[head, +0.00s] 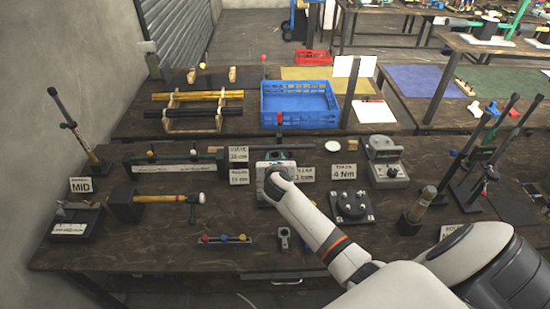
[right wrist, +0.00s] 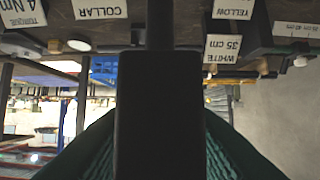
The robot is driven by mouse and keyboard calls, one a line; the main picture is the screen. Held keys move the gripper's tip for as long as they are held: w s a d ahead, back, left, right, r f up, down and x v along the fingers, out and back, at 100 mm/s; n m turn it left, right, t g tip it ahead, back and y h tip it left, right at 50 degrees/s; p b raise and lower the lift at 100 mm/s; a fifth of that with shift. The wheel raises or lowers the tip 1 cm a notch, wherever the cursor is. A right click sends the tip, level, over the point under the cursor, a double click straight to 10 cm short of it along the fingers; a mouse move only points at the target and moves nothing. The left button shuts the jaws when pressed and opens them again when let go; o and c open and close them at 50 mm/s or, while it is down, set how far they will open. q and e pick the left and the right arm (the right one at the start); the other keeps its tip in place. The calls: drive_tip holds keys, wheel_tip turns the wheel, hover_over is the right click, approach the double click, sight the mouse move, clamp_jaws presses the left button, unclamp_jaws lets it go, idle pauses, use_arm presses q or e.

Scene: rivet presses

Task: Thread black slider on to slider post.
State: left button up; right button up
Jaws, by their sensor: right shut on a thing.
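My right gripper (head: 276,157) is over the middle of the near table, its arm coming in from the lower right. In the right wrist view its green ribbed fingers (right wrist: 160,140) are shut on a black block (right wrist: 160,105), which I take as the black slider. A narrower dark bar (right wrist: 160,25) shows beyond the block; I cannot tell whether the block is around it or only in line with it. A thin dark upright (head: 280,125) with a red band shows just behind the gripper; I cannot tell if it is the slider post. My left gripper is not in view.
A blue crate (head: 300,115) stands behind the gripper. A MID stand with a tilted post (head: 75,128) is at left, a hammer-like tool (head: 165,199) nearer. A torque device (head: 386,160), a dark plate (head: 351,206) and tilted posts (head: 490,150) are at right.

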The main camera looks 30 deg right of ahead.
drive_tip(key=shift+p, duration=0.35)
idle(0.4)
drive_tip(key=shift+s+f+b, duration=0.1)
drive_tip(key=shift+f+b, duration=3.45)
drive_tip(key=shift+f, duration=1.3)
drive_tip(key=o, duration=1)
drive_tip(key=shift+s, duration=0.1)
drive_tip(key=shift+a, duration=0.1)
drive_tip(key=shift+s+a+r, duration=0.1)
drive_tip(key=shift+s+a, duration=0.15)
drive_tip(key=shift+d+b+v, duration=0.1)
drive_tip(key=shift+b+v, duration=0.1)
drive_tip(key=shift+v, duration=2.6)
drive_tip(key=shift+d+b+v, duration=0.15)
drive_tip(key=shift+v, duration=2.65)
drive_tip(key=shift+s, duration=0.15)
